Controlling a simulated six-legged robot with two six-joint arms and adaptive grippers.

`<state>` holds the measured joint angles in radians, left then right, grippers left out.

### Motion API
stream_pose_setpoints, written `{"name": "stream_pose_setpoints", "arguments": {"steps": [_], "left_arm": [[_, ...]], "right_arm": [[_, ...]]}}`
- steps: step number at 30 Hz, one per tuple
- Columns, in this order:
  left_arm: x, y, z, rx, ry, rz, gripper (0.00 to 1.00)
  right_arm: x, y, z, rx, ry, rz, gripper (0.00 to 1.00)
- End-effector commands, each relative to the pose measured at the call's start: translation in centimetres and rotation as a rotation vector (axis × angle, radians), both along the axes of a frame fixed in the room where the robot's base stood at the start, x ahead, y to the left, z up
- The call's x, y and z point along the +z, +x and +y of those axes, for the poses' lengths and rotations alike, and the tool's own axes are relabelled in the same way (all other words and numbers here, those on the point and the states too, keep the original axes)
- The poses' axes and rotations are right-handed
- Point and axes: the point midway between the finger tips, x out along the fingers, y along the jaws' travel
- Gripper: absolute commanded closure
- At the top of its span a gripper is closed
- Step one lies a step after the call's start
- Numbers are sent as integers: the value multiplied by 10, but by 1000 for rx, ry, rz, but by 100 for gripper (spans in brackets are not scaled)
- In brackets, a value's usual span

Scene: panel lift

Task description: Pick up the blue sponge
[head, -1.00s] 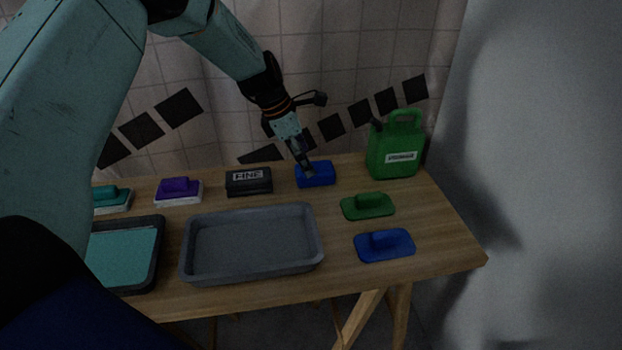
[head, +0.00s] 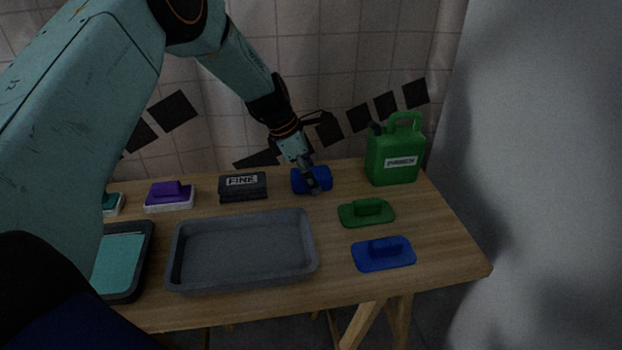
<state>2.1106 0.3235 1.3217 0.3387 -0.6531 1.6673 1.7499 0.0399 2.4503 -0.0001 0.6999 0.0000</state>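The blue sponge (head: 324,173) is a small blue block at the back of the wooden table, between the black "FINE" block and the green canister. My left gripper (head: 314,189) reaches down over it, its fingers overlapping the middle and front of the sponge. The fingers cover part of the sponge, and I cannot tell whether they are open or closed on it. The sponge appears to rest on the table. My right gripper is not in view.
The wooden table (head: 444,250) carries a grey tray (head: 242,250), a black "FINE" block (head: 243,187), a purple-handled block (head: 169,195), a green float (head: 366,213), a blue float (head: 384,254) and a green canister (head: 394,153). A teal-filled tray (head: 120,262) stands at left.

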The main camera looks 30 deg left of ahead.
Motion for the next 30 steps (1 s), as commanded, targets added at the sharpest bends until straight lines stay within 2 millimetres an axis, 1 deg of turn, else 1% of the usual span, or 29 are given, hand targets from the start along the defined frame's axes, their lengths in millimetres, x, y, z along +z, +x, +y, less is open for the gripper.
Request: {"name": "stream_pose_setpoints", "arguments": {"steps": [11,20,30], "left_arm": [[-3,3,0,0,1,1,17],[-4,3,0,0,0,0,17],[-4,3,0,0,0,0,46]], "right_arm": [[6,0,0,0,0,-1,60],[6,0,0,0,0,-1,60],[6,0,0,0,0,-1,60]]}}
